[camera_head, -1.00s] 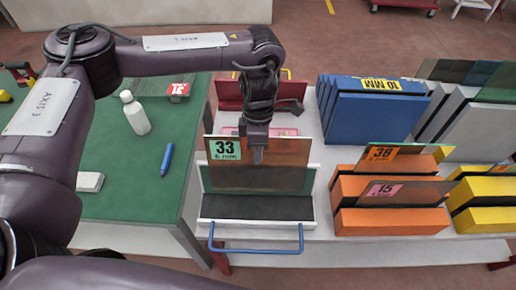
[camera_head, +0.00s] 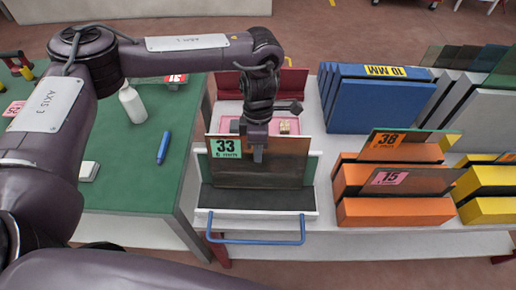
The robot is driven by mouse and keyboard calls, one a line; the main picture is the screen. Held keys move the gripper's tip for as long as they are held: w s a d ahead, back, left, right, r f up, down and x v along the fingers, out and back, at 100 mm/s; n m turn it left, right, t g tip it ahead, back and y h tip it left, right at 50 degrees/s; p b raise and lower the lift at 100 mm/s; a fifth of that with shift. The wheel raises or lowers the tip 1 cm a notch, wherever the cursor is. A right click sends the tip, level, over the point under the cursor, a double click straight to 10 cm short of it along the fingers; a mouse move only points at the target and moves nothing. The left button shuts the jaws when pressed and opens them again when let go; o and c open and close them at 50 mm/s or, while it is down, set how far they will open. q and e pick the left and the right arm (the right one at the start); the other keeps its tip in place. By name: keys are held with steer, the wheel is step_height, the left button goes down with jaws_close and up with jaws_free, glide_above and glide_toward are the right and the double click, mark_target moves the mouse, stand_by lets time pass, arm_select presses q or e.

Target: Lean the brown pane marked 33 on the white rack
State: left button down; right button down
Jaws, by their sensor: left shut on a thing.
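The brown see-through pane marked 33 (camera_head: 285,172) stands nearly upright at the white rack (camera_head: 314,200), with its teal label at the upper left. My left gripper (camera_head: 258,154) points down and is shut on the pane's top edge near the middle. The pane's lower edge is at the rack's dark ledge; I cannot tell whether it touches. A greenish strip shows past both sides of the pane. The rack has a blue handle (camera_head: 255,241) at its front. My right gripper is not in view.
Right of the rack, orange blocks (camera_head: 395,211) hold panes marked 38 (camera_head: 420,140) and 15 (camera_head: 405,182). Blue slabs (camera_head: 375,107) and grey slabs stand behind, yellow blocks (camera_head: 490,208) far right. The green table (camera_head: 120,190) at left holds a white bottle (camera_head: 132,103) and blue marker (camera_head: 163,148).

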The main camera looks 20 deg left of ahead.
arm_select(q)
steer(key=shift+f, duration=0.1)
stand_by(0.4)
steer(key=c, duration=1.7)
jaws_free()
steer(key=shift+c, duration=0.2)
steer(key=shift+o, duration=1.1)
steer(key=shift+s, duration=0.15)
steer(key=shift+r, duration=0.2)
